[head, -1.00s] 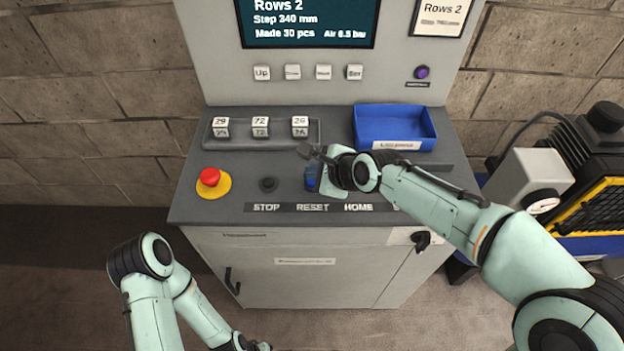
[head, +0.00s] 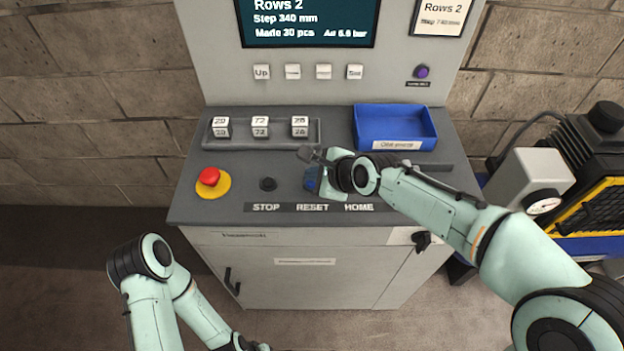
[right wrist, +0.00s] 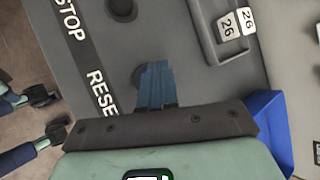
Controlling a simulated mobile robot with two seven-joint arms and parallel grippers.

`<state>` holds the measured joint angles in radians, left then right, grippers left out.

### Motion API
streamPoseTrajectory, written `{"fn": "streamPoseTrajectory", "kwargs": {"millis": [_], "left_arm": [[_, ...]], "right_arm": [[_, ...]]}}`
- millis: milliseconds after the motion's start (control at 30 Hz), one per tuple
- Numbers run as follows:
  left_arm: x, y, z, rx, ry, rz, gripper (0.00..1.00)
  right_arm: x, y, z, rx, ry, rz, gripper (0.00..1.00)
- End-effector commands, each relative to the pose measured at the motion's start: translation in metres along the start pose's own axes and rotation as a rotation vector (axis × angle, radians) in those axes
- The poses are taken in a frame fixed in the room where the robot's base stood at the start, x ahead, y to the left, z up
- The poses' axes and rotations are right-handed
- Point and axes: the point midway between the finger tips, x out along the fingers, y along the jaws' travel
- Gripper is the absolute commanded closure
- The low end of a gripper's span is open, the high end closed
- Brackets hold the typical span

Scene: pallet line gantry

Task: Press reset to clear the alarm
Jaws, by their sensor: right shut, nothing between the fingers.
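The grey console top (head: 335,218) carries a label strip reading STOP, RESET and HOME. My right gripper (head: 312,180) is shut and empty, pointing down just above the RESET label (head: 312,207). In the right wrist view its blue fingers (right wrist: 155,84) overlap a dark round button (right wrist: 137,76) beside RESET, hiding most of it. I cannot tell whether the tips touch or press it. The upper part of the screen (head: 308,20) is cut off; no alarm text shows in the visible part.
A black STOP button (head: 268,184) and a red mushroom button (head: 209,176) on a yellow base lie left. Behind are a grey tray with number blocks (head: 260,126) and a blue bin (head: 396,112). A machine with a gauge (head: 543,206) stands right.

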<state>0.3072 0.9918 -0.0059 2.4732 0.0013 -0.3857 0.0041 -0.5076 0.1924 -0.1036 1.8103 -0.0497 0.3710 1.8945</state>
Motion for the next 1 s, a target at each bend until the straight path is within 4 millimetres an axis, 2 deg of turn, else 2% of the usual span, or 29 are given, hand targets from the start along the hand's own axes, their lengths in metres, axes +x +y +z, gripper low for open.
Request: {"fn": "streamPoseTrajectory", "kwargs": {"millis": [1000], "left_arm": [[0.002, -0.0008, 0.0001, 0.0, -0.001, 0.0, 0.57]], "right_arm": [[0.0047, 0.0037, -0.0039, 0.0, 0.002, 0.002, 1.0]]}}
